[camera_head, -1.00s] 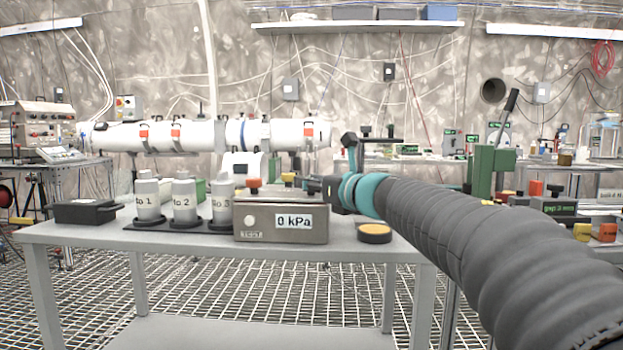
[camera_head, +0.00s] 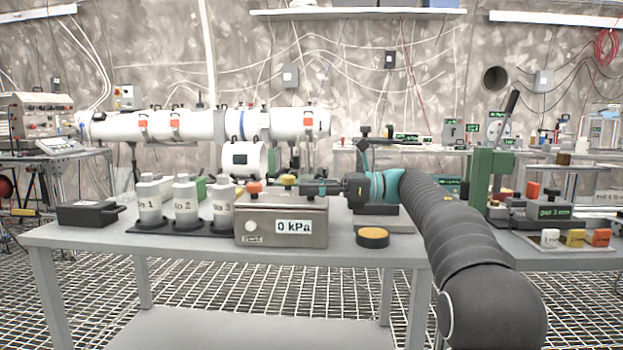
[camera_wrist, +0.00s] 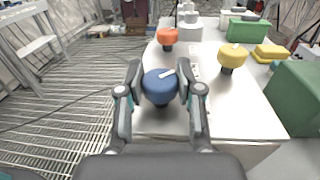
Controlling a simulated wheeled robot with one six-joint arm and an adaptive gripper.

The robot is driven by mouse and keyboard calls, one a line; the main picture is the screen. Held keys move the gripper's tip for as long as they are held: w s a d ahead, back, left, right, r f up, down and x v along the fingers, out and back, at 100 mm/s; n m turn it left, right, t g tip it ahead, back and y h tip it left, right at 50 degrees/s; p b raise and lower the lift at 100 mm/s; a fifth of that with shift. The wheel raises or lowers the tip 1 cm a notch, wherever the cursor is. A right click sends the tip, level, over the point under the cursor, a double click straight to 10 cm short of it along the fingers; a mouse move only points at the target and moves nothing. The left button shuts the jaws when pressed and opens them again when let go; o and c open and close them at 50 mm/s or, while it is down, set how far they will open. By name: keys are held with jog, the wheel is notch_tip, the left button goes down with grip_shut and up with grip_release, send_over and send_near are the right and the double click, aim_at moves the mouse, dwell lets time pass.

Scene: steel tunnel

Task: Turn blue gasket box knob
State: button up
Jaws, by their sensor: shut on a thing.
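The grey gasket box (camera_head: 280,225) stands on the near table with a display reading 0 kPa. In the wrist view, the blue knob (camera_wrist: 160,88) on the box top has a white pointer line slanting up to the right. My gripper (camera_wrist: 159,72) has one finger on each side of the blue knob and is shut on it. An orange knob (camera_wrist: 167,36) and a yellow knob (camera_wrist: 232,57) stand beyond it. In the head view, my gripper (camera_head: 318,188) is at the box's right end and the blue knob cannot be made out.
Grey canisters (camera_head: 185,205) stand left of the box, with a black case (camera_head: 88,213) further left. A round yellow-topped pad (camera_head: 373,236) lies right of the box, below my arm. A green lever press (camera_head: 490,175) stands on the right table.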

jog(key=shift+w+r+n+g+h+p, duration=0.15)
jog(key=shift+n+g+h+p, duration=0.15)
jog(key=shift+n+g+p, duration=1)
jog(key=shift+g, duration=0.4)
jog(key=o, duration=1.2)
jog(key=shift+a, duration=0.1)
